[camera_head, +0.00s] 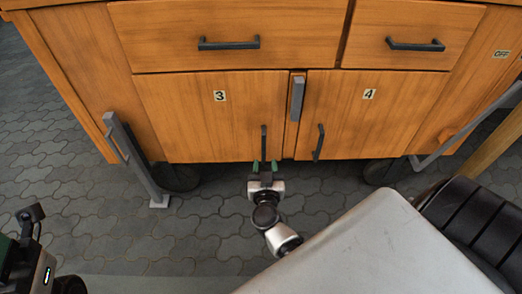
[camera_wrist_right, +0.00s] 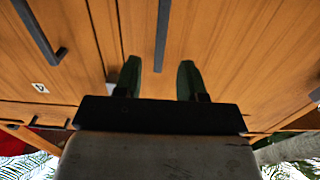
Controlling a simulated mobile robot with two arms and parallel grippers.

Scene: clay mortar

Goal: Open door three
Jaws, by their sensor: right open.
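Door three (camera_head: 200,125) is the wooden cabinet door with the label "3" (camera_head: 220,96); it looks closed. Its dark vertical handle (camera_head: 263,143) is near the door's right edge. My right gripper (camera_head: 265,166) is open, with green fingertips at the handle's lower end. In the right wrist view, the handle (camera_wrist_right: 163,35) lines up between the two fingers (camera_wrist_right: 158,80). Contact with it cannot be told. The fingers hold nothing. My left gripper's fingers are not visible.
Door four (camera_head: 355,125) is closed to the right, with its own dark handle (camera_head: 318,143). Closed drawers (camera_head: 240,25) sit above. A grey metal leg (camera_head: 135,160) is at the left. Paved floor (camera_head: 205,235) is clear in front.

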